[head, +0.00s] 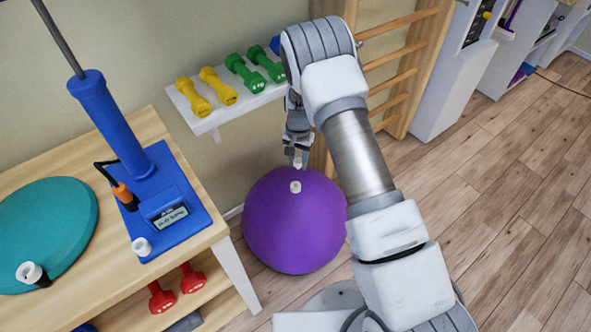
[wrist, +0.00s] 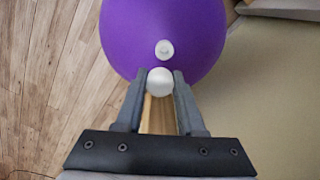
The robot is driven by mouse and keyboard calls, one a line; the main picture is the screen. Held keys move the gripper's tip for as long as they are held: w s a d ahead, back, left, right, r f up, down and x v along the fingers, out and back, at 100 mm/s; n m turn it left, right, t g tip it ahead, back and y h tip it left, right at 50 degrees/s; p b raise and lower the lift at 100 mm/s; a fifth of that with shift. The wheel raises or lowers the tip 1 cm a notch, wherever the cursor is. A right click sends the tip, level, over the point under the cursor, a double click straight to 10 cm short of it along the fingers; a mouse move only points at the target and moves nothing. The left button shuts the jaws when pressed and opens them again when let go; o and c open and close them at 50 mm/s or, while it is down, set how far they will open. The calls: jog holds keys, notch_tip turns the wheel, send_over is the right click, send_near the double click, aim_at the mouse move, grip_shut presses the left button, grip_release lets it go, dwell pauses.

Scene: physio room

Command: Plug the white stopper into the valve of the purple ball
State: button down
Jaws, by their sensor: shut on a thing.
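The purple ball (head: 290,235) rests on the floor beside the wooden table. Its white valve (head: 295,187) sits on top and faces up; it also shows in the wrist view (wrist: 164,49). My gripper (head: 297,157) is above the ball, just behind the valve in the head view. In the wrist view its fingers are shut on the white stopper (wrist: 159,82), a round white piece between the fingertips. The stopper appears close to the valve but apart from it. In the head view the stopper is small and hard to make out.
A wooden table (head: 178,150) at the left holds a blue pump (head: 112,125) and a teal cushion (head: 45,225). A wall shelf (head: 207,124) with yellow and green dumbbells is behind the gripper. Wooden wall bars (head: 395,52) stand near the arm. The floor at the right is clear.

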jog(key=shift+w+a+f, duration=0.1)
jog(key=shift+a+f, duration=0.15)
jog(key=shift+f, duration=0.3)
jog(key=shift+w+a+f, duration=0.1)
jog(key=shift+a+f, duration=0.1)
jog(key=shift+f, duration=0.35)
jog(key=shift+f+b, duration=2)
jog(key=shift+f, duration=1.2)
jog(key=shift+f+b, duration=0.85)
jog(key=shift+f, duration=0.25)
